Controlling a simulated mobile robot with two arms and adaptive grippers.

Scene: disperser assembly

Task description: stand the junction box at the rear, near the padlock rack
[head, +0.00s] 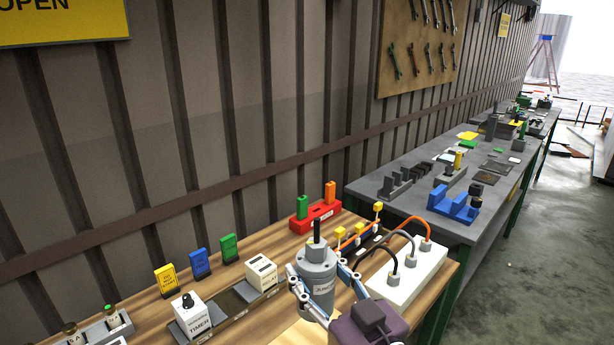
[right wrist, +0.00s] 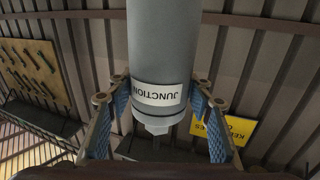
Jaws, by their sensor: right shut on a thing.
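The junction box is a grey cylinder (head: 318,272) with a hex collar, a black stem on top and a white label. My right gripper (head: 327,287) is shut on it, and it looks upright in the head view. In the right wrist view the box (right wrist: 158,55) lies between the two blue-padded fingers (right wrist: 160,110), its JUNCTION label upside down. Whether its base touches the bench is hidden. A red rack (head: 315,217) with a green and an orange upright piece stands at the rear of the bench; I cannot read its label. My left gripper is not in view.
Yellow (head: 166,280), blue (head: 201,263) and green (head: 228,248) tags stand along the rear. A TIMER block (head: 193,318) and a RELAY block (head: 262,272) sit in front. A white block (head: 405,279) with cables is at right. Bare wood (head: 272,235) shows left of the red rack.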

